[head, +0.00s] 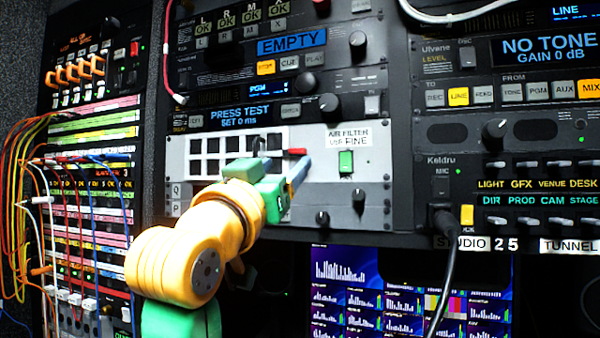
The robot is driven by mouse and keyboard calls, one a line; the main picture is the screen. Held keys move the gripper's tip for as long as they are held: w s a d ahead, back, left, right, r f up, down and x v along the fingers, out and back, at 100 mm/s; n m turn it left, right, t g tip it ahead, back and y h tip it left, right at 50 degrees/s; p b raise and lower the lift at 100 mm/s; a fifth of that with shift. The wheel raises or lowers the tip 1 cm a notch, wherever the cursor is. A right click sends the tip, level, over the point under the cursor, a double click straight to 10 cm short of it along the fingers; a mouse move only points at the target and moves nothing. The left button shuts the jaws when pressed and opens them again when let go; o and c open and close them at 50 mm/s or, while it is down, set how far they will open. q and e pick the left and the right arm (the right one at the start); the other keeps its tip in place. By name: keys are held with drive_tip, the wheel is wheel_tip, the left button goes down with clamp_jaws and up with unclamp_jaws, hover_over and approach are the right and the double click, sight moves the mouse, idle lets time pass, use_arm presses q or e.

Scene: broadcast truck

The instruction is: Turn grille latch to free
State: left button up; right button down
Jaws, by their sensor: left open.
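The air filter panel (375,178) is a light grey rack unit with a white grille (280,132) of dark square openings on its left side. A small red piece (297,152), which looks like the grille latch, sits at the grille's right edge and points roughly sideways. My left gripper (281,158) is open in front of the grille's right part, with its blue-grey finger just below and right of the red piece. I cannot tell whether it touches. The gripper and wrist hide the grille's lower right part. My right gripper is not in view.
A green switch (345,162) and the air filter label (348,137) are right of the latch. Black knobs (322,219) sit below. A patch bay with hanging cables (95,180) is at left. Screens (400,295) and a dangling black cable (446,265) are below right.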

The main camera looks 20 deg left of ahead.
sight(296, 153)
use_arm(q)
drive_tip(key=p+x, duration=0.1)
drive_tip(key=x, duration=0.1)
drive_tip(key=p+x, duration=0.3)
drive_tip(key=shift+w+a+r, duration=0.1)
drive_tip(key=shift+w+r, duration=0.05)
drive_tip(key=shift+r, duration=0.2)
drive_tip(key=shift+w+f, duration=0.15)
drive_tip(key=shift+w, duration=0.15)
drive_tip(key=shift+s, duration=0.15)
drive_tip(key=c, duration=0.4)
clamp_jaws()
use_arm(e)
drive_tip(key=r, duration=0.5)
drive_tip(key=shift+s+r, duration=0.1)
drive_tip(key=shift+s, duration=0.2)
